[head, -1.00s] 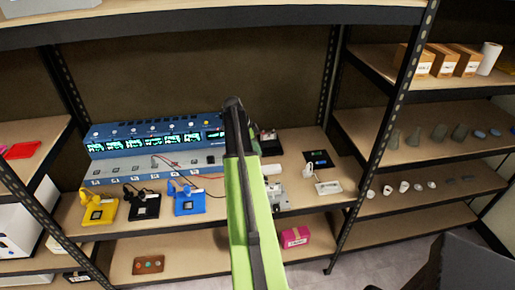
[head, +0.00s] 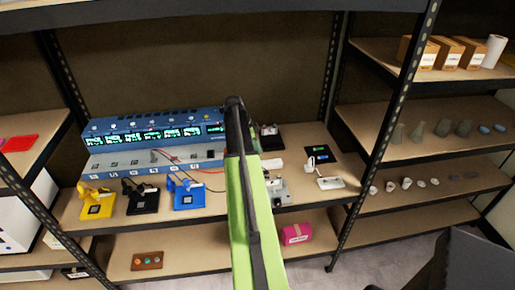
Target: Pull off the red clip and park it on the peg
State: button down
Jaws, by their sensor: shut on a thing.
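My green arm (head: 247,200) reaches up the middle of the head view and ends in a black joint (head: 234,108). My gripper is not visible; the arm covers the area where it may be. I cannot make out the red clip or the peg. Thin red and dark leads (head: 190,164) run from the front of the blue instrument (head: 155,138) to the right and pass behind the arm. Their far ends are hidden.
Yellow (head: 97,203), black (head: 142,197) and blue (head: 187,194) stands line the shelf front. Right of the arm are a grey device (head: 279,192), a white unit (head: 329,182) and a black panel (head: 321,155). A shelf post (head: 385,140) rises farther right.

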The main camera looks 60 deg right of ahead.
jog(key=shift+f+b, duration=1.4)
jog(key=shift+f, duration=0.35)
jog(key=shift+f+b, duration=1.25)
dwell(0.4)
jog(key=c, duration=1.3)
grip_release()
jog(key=shift+r, duration=0.1)
jog(key=p+v, duration=1.6)
jog(key=v, duration=0.1)
jog(key=shift+w+a+r, duration=0.1)
jog(key=shift+w+a, duration=0.05)
jog(key=shift+w, duration=0.05)
